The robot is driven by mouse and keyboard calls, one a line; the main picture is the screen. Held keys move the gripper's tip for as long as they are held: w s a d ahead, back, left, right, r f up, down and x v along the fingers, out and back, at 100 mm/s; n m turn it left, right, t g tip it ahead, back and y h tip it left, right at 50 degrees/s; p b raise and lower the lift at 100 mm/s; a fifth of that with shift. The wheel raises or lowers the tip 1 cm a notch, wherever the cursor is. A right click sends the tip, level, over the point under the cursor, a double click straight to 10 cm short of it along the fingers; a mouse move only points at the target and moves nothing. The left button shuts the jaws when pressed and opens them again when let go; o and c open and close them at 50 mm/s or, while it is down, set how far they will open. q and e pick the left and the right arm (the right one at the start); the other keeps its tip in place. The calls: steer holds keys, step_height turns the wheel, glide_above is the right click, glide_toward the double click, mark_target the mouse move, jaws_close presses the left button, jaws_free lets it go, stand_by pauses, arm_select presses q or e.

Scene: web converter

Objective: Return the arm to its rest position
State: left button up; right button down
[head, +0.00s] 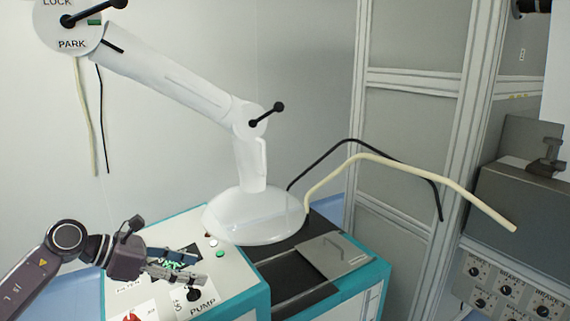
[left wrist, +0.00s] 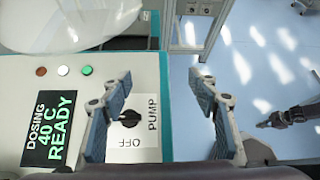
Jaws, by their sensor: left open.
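A jointed white arm (head: 175,82) runs from a round head marked LOCK and PARK (head: 72,30) down to a wide white dome (head: 252,216) over the teal-and-white machine. Its upper handle (head: 95,11) lies between the two words, tilted up to the right. A second black handle (head: 266,114) is at the elbow. My left gripper (head: 198,266) is open and empty above the machine's panel, by the black pump knob (head: 194,295). The knob also shows between the fingers in the left wrist view (left wrist: 129,118). My right gripper (left wrist: 285,118) seems to show small at the right there.
A display (left wrist: 50,130) reads DOSING 40 C READY, beside red, white and green buttons (left wrist: 63,70). Black and cream bent tubes (head: 410,167) reach right from behind the dome. A grey brake control box (head: 515,285) stands at right. The floor (left wrist: 255,60) beside the machine looks clear.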

arm_select(q)
steer(key=d+r+n+t+h, duration=0.4)
steer(key=d+r+n+t, duration=0.3)
steer(key=d+n+t, duration=0.45)
steer(key=s+a+f+n+g+y, duration=0.1)
steer(key=s+a+f+n+y, duration=0.35)
steer(key=n, duration=0.45)
steer(key=s+a+f+n+g+y, duration=0.1)
steer(key=s+a+f+n+y, duration=0.1)
steer(key=a+f+n+y, duration=0.4)
steer(key=s+a+f+n+g+y, duration=0.1)
steer(key=s+a+f+n+y, duration=0.3)
steer(key=f+n, duration=0.65)
steer(key=s+d+f+n+g, duration=0.2)
steer(key=s+f+n+g, duration=0.4)
steer(key=s, duration=0.7)
steer(key=s+d+f+n+g, duration=0.25)
steer(key=s+f+g, duration=0.35)
steer(key=s, duration=0.7)
step_height(320, 180, down, 28)
steer(key=s, duration=0.2)
steer(key=s+a+f, duration=0.3)
steer(key=s+f, duration=1.1)
steer(key=s, duration=0.2)
steer(key=shift+s+f+m+g, duration=0.3)
steer(key=shift+f+m+g, duration=0.05)
steer(key=shift+g, duration=0.1)
